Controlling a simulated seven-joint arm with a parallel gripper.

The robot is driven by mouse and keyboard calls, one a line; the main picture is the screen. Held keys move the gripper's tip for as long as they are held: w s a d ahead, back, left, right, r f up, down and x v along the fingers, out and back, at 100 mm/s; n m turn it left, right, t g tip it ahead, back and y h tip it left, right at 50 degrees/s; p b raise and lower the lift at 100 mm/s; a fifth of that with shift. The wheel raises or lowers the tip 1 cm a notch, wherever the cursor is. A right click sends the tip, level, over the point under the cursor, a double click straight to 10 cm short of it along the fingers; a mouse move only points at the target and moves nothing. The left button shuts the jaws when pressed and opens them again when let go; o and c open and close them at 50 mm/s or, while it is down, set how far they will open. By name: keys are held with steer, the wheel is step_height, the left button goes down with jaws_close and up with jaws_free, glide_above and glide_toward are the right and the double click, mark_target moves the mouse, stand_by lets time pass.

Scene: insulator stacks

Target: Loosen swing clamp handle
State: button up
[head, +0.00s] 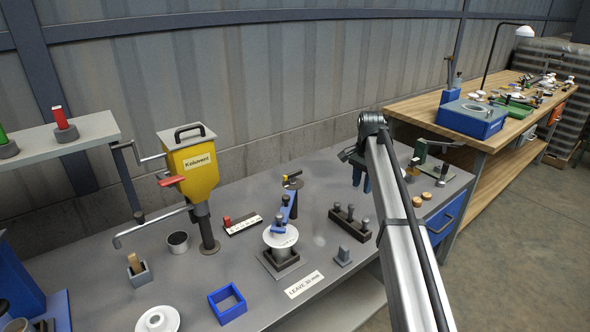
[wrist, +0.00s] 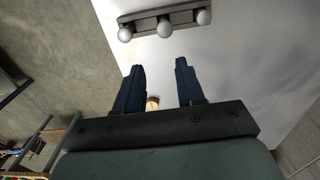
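The swing clamp has a blue arm (head: 284,212) that reaches over a white insulator disc (head: 281,236) on a dark square base.
A dark rack with three round-topped pegs (head: 349,222) stands right of the clamp; it also shows in the wrist view (wrist: 165,22). A yellow dispenser (head: 191,168) stands left. A blue square frame (head: 227,303) lies in front.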

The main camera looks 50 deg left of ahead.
step_height(320, 180, up, 15)
glide_above(293, 178)
steer(key=w, duration=0.1)
steer(key=f, duration=1.3)
steer(key=shift+s+a+f, duration=0.15)
steer(key=shift+s+a, duration=0.1)
steer(key=shift+a, duration=0.05)
jaws_close()
